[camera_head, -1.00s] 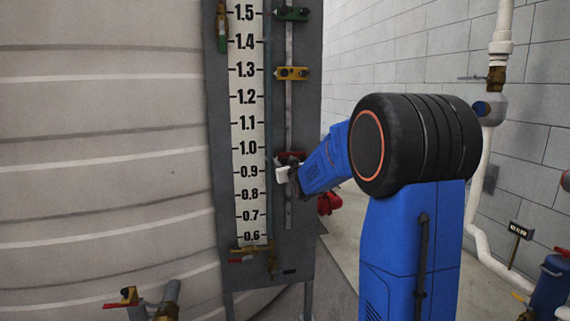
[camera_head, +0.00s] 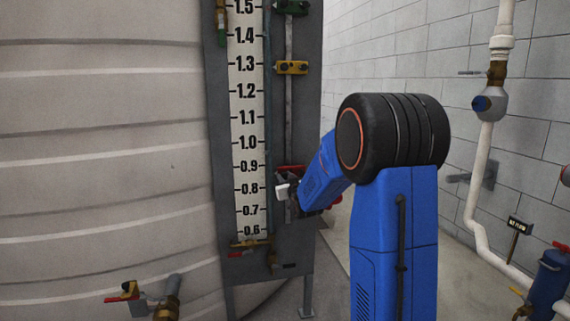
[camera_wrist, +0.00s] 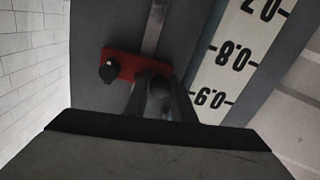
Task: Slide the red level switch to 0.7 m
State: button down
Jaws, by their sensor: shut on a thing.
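The red level switch (camera_head: 291,170) sits on a vertical rail right of the white level scale (camera_head: 249,130). In the head view it is near the 0.9 mark, slightly below it. The wrist view, with the scale upside down, shows the red switch (camera_wrist: 122,64) between the 0.8 and 0.9 marks. My gripper (camera_head: 287,190) is at the switch, partly hiding it in the head view. In the wrist view my gripper (camera_wrist: 155,90) has its fingers closed at the switch's right part. The exact contact is dark and partly hidden.
A yellow switch (camera_head: 292,67) and a green switch (camera_head: 291,7) sit higher on the same rail. A brass valve with a red handle (camera_head: 243,253) is at the scale's foot. The large tank (camera_head: 100,150) stands at left. The rail below the red switch looks clear.

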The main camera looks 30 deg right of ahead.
notch_tip(320, 180, down, 17)
jog(key=shift+f, duration=0.15)
jog(key=shift+a, duration=0.1)
jog(key=c, duration=1.5)
grip_release()
jog(key=v, duration=1.2)
